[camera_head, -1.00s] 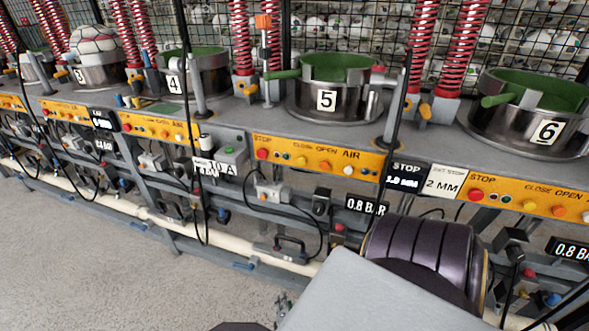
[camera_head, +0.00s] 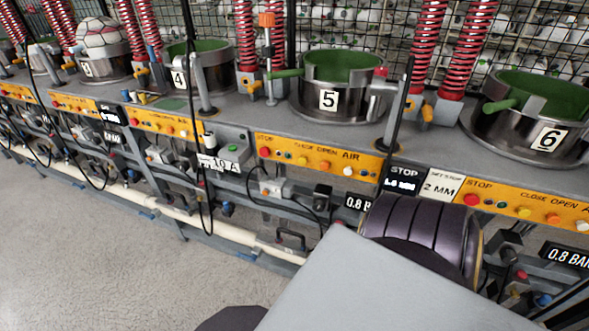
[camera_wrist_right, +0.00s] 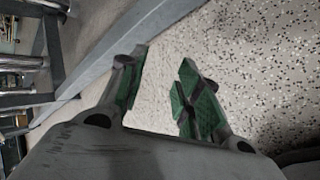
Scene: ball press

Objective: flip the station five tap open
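Station five has a metal ring press with a green inside (camera_head: 340,67) and a "5" plate (camera_head: 329,100). Its yellow panel (camera_head: 322,160) has several buttons below. A "0.8" sign (camera_head: 357,204) below the panel is partly covered by my right arm. I cannot tell which fitting is the station five tap; the area under the sign is hidden behind the arm. In the right wrist view my right gripper (camera_wrist_right: 157,92) has its green-padded fingers apart, with only speckled floor showing between them. My left gripper is in neither view.
A pale pipe (camera_head: 215,232) and a rail run low along the bench front. A black cable (camera_head: 197,150) hangs before it. Station six (camera_head: 548,139) stands to the right. Open floor (camera_head: 90,260) lies in front of the bench.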

